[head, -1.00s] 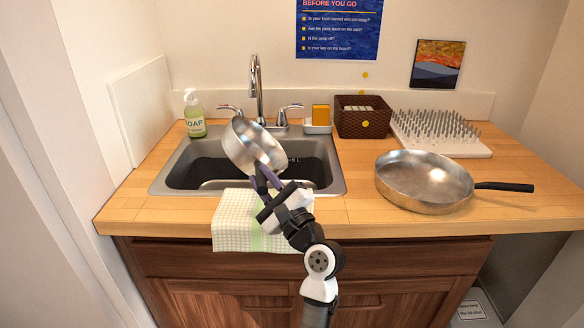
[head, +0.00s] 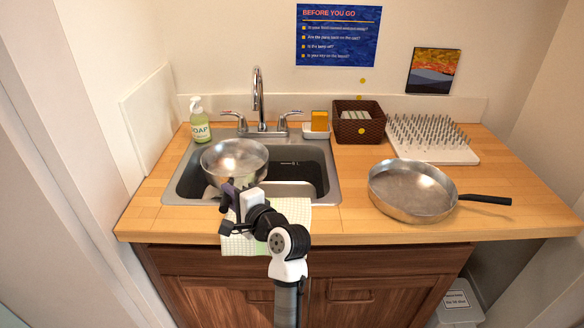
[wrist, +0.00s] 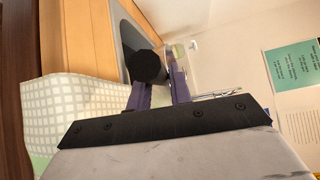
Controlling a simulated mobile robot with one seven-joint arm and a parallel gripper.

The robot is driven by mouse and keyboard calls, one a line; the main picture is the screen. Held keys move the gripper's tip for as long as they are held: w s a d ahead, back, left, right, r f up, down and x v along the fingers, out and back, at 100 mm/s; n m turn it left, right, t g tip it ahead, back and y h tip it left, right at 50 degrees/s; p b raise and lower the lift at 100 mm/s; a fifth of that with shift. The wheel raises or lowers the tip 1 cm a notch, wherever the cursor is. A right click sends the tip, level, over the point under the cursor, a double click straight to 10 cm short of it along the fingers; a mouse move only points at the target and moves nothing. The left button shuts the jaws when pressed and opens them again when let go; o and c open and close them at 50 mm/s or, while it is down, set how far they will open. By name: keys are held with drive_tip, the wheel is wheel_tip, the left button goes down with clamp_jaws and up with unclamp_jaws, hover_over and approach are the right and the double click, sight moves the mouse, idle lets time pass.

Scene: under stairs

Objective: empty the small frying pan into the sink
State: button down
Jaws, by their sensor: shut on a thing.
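The small frying pan (head: 236,158) is silvery metal. It is over the left part of the sink (head: 332,190), roughly level with its open side up; its inside looks bare, though glare makes this hard to judge. My gripper (head: 230,192) is at the near side of the pan, by the sink's front edge, shut on its handle. In the wrist view a dark handle end (wrist: 148,66) shows by the purple fingers of my gripper (wrist: 160,92). The pan's handle is mostly hidden in the head view.
A larger frying pan (head: 410,190) stands on the counter (head: 345,222) to the right. A soap bottle (head: 200,122), a faucet (head: 259,100), a sponge (head: 319,120), a brown basket (head: 358,126) and a spiked rack (head: 436,152) line the back. A checked towel (head: 292,212) hangs in front.

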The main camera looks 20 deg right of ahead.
drive_tip(key=shift+w+r+p, duration=0.15)
drive_tip(key=shift+r+p, duration=0.05)
drive_tip(key=shift+p, duration=0.2)
wheel_tip(320, 180, up, 3)
drive_tip(key=p, duration=0.2)
drive_tip(key=shift+r+p, duration=0.2)
drive_tip(key=shift+p, duration=0.2)
drive_tip(key=shift+f, duration=0.1)
